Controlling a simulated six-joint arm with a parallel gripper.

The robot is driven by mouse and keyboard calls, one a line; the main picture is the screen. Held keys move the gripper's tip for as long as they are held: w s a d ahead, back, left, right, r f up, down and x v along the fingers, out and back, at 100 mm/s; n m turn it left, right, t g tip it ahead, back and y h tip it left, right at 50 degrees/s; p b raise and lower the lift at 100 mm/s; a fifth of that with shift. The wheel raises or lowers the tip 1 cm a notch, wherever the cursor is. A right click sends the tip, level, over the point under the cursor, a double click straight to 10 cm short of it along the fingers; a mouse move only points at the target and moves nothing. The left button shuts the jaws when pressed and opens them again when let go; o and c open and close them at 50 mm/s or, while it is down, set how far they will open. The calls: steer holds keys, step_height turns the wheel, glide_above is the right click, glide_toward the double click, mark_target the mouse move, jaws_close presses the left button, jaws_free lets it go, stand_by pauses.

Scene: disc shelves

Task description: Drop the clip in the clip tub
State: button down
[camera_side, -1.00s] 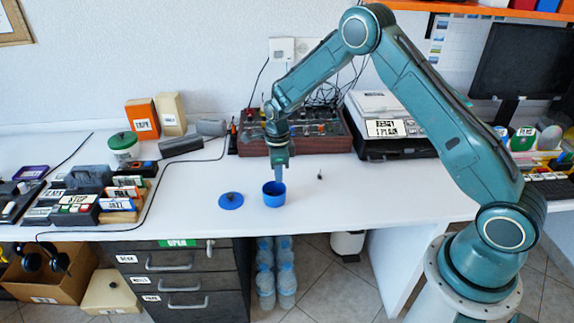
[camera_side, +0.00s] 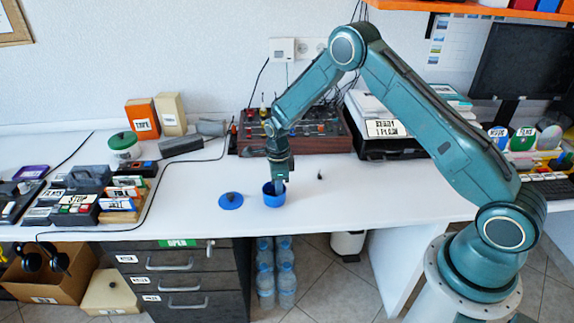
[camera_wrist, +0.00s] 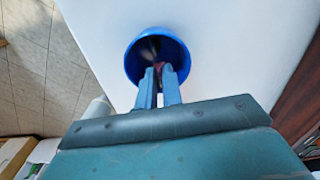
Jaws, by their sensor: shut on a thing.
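The blue round tub (camera_side: 273,199) stands open on the white table; it also shows in the wrist view (camera_wrist: 133,63). My gripper (camera_side: 278,186) points down with its fingertips at the tub's mouth, inside the rim. In the wrist view my gripper (camera_wrist: 160,72) is shut on a small dark reddish thing, likely the clip (camera_wrist: 160,67), mostly hidden by the fingers. Something small and greyish shows blurred inside the tub; I cannot tell what it is. The clip is hidden in the side view.
A blue lid (camera_side: 231,201) with a dark knob lies left of the tub. A tiny dark object (camera_side: 319,176) stands to its right. A black cable (camera_side: 150,205) and labelled boxes (camera_side: 78,203) are farther left. A brown-sided control box (camera_side: 300,144) is behind.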

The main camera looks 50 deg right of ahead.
steer(key=shift+f, duration=0.55)
steer(key=c, duration=1.8)
jaws_free()
step_height(320, 180, up, 13)
steer(key=shift+r, duration=0.1)
